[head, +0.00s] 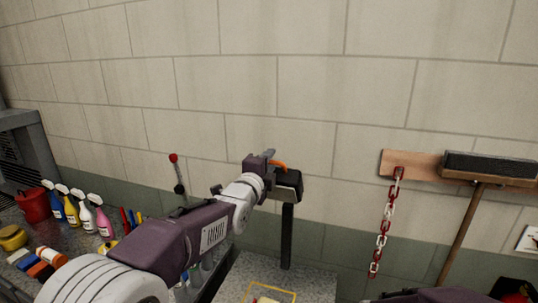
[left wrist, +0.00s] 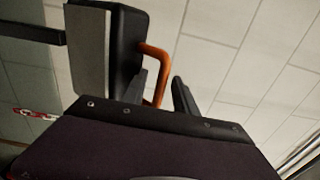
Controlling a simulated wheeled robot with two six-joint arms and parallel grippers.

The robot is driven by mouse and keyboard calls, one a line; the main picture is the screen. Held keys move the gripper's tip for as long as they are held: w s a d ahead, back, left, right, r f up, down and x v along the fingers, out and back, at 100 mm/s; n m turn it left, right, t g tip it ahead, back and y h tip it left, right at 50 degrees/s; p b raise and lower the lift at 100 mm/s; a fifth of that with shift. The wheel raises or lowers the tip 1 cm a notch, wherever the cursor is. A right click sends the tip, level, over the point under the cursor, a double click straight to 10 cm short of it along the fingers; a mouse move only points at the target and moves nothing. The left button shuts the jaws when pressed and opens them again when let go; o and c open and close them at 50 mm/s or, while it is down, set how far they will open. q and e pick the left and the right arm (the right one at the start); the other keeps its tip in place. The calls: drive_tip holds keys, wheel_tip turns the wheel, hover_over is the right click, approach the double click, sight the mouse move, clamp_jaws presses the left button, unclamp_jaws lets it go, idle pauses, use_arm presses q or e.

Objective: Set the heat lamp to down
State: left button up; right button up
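The heat lamp is a dark box-shaped head (head: 288,184) on a black upright post (head: 287,238), with an orange handle (head: 278,166) on its upper side. My left gripper (head: 266,157) is right at the handle. In the left wrist view the lamp head (left wrist: 125,50) shows a pale panel, and the orange handle (left wrist: 155,60) reaches down between the fingers of my left gripper (left wrist: 159,82). My right gripper is out of view.
A counter at the left holds several spray bottles (head: 71,210), a red bucket (head: 32,202) and small items. A speckled worktop (head: 315,285) lies below the lamp. A red-and-white chain (head: 382,235) and a broom (head: 465,220) hang on the right wall.

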use_arm(q)
clamp_jaws()
idle(1.5)
